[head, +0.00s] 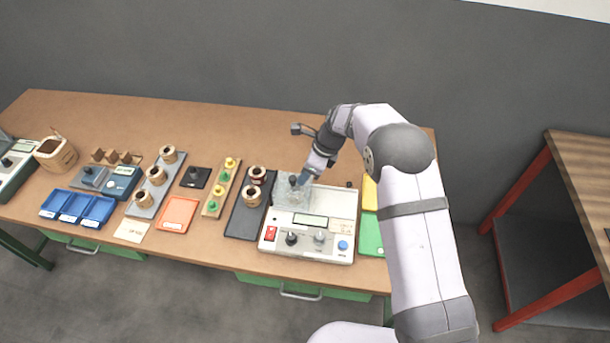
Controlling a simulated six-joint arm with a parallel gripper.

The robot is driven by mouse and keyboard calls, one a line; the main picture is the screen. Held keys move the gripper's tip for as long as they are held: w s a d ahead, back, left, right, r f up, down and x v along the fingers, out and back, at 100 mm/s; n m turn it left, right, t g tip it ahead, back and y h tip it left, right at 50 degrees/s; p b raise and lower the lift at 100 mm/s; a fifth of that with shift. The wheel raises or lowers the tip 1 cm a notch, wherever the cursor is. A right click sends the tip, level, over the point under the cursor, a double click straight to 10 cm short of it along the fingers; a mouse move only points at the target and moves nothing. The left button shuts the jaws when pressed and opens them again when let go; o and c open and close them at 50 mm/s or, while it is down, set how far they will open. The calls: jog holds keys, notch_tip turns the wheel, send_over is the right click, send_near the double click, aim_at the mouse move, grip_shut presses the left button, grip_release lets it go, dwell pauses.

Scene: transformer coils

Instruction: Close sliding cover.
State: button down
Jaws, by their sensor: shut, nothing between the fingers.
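The sliding cover (290,190) is a clear, greyish panel on the rear left of a white instrument box (340,203). A dark knob stands on the cover. The box front carries a red switch, a small display, two knobs and a blue button. My gripper (303,182) points down at the cover, beside its knob, and is shut with nothing held. I cannot tell whether the fingertips touch the knob or the cover. The arm hides part of the box's rear edge.
Left of the box lie a dark tray (240,222) with coils, a strip with yellow and green pegs (214,207), an orange tray (178,214) and blue bins (77,207). A green pad (370,236) is at the right. The table's back is mostly clear.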

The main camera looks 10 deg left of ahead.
jog(key=s+d+r+b, duration=0.1)
jog(key=d+r+b, duration=0.2)
jog(key=d+r, duration=0.4)
jog(key=v, duration=0.2)
jog(key=shift+r, duration=0.4)
jog(key=shift+a, duration=0.15)
